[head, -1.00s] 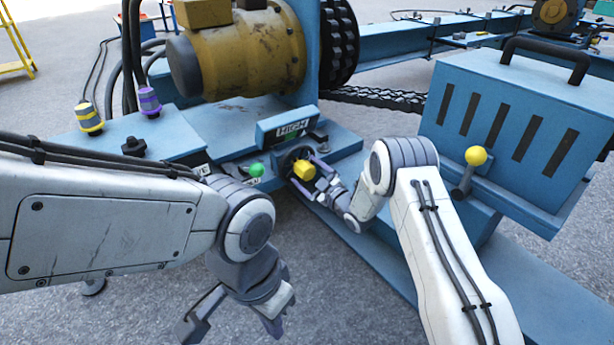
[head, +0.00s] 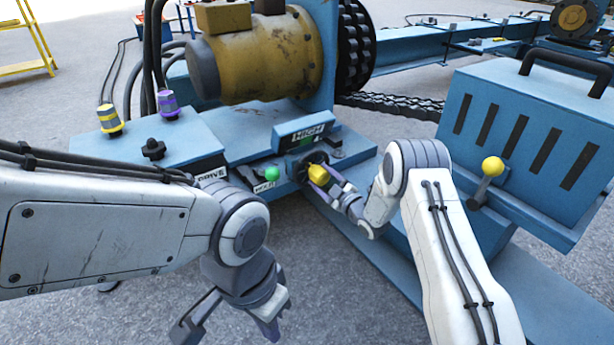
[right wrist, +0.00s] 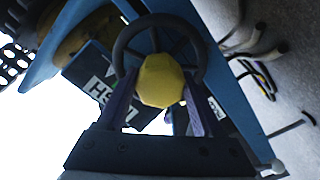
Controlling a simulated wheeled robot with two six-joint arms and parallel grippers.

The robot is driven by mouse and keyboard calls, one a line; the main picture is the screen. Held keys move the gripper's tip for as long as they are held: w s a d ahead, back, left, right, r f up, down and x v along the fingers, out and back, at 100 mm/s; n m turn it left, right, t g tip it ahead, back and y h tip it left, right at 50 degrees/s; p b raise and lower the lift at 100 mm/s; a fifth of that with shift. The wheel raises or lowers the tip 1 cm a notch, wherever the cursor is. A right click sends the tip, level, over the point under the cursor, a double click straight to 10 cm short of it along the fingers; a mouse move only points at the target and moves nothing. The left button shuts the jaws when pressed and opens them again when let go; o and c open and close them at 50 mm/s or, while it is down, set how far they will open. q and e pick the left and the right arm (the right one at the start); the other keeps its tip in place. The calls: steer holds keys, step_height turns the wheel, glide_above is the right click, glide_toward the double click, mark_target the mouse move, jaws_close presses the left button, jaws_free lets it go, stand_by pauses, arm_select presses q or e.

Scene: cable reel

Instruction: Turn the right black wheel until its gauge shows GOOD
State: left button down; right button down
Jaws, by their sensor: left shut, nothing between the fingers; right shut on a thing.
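The black wheel (head: 294,168) sits on the blue machine, mostly hidden behind its yellow knob (head: 318,173). In the right wrist view the wheel (right wrist: 122,48) is a dark spoked ring behind the faceted yellow knob (right wrist: 161,81). My right gripper (head: 324,182) is shut on this knob, one finger on each side. The gauge (head: 307,133) just above the wheel reads HIGH. Its label also shows, tilted, in the right wrist view (right wrist: 104,90).
A green ball knob (head: 272,174) stands just left of the wheel. A black star knob (head: 153,149) and yellow and purple cable plugs are on the left panel. A blue vented box (head: 520,140) with a yellow-ball lever (head: 492,167) stands at the right. Grey floor lies in front.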

steer(key=shift+s+n, duration=0.1)
steer(key=shift+n, duration=0.7)
arm_select(q)
steer(key=shift+a+r+p, duration=0.4)
steer(key=shift+r+p, duration=0.05)
steer(key=shift+r, duration=0.15)
arm_select(e)
steer(key=shift+d+f+n, duration=0.1)
steer(key=shift+f+n, duration=0.05)
steer(key=shift+n, duration=1.75)
steer(key=shift+c, duration=0.2)
jaws_free()
steer(key=shift+d, duration=0.1)
arm_select(q)
steer(key=shift+d, duration=0.1)
steer(key=shift+r, duration=0.1)
